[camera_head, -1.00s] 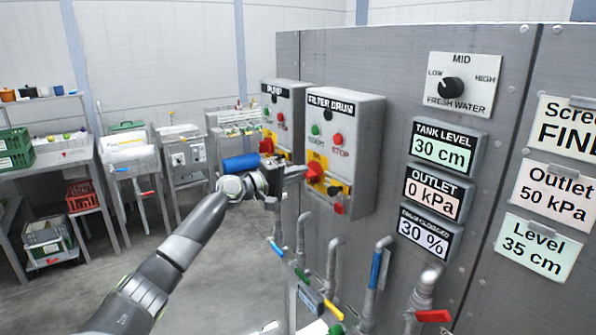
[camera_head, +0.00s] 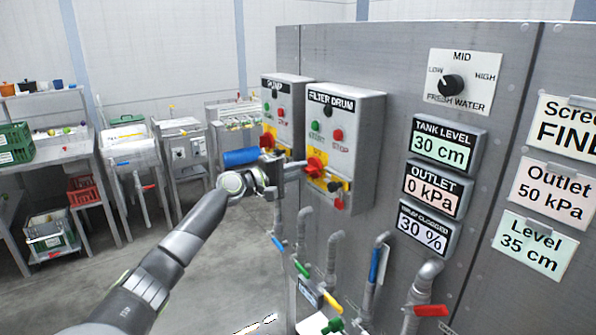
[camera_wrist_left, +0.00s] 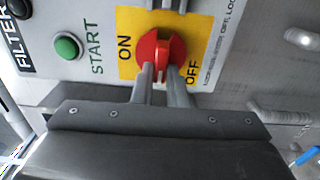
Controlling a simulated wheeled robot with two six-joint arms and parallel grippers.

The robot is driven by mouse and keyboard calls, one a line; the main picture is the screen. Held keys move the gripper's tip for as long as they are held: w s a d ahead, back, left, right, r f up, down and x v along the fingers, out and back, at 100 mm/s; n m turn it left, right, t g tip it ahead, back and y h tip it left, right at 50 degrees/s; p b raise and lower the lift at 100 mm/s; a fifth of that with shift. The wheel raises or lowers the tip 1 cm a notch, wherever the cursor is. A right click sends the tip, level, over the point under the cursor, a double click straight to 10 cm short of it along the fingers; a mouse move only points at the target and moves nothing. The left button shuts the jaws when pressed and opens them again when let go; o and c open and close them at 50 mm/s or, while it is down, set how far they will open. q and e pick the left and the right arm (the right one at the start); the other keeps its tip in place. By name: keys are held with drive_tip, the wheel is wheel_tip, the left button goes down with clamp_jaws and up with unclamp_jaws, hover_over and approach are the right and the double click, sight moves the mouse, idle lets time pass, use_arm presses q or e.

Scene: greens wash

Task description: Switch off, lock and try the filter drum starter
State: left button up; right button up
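The FILTER DRUM starter (camera_head: 347,125) is a grey box on the panel with a green START button (camera_head: 315,126), a red STOP button (camera_head: 338,134) and a red rotary switch (camera_head: 315,167) on a yellow plate. My left gripper (camera_head: 303,168) is at the switch. In the left wrist view, its two fingers (camera_wrist_left: 160,85) reach the red knob (camera_wrist_left: 160,52), one on each side of its raised grip. The grip lies between the ON and OFF labels. A small red tag or padlock (camera_head: 339,203) hangs below the switch. My right gripper is not in view.
The PUMP starter (camera_head: 283,108) stands left of the filter drum box. Pipes with coloured valve handles (camera_head: 330,260) run below. Displays and a FRESH WATER dial (camera_head: 451,85) are on the panel to the right. Tables with crates (camera_head: 15,145) stand far left.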

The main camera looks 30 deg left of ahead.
use_arm(q)
drive_tip(key=o, duration=0.4)
drive_tip(key=shift+c, duration=0.2)
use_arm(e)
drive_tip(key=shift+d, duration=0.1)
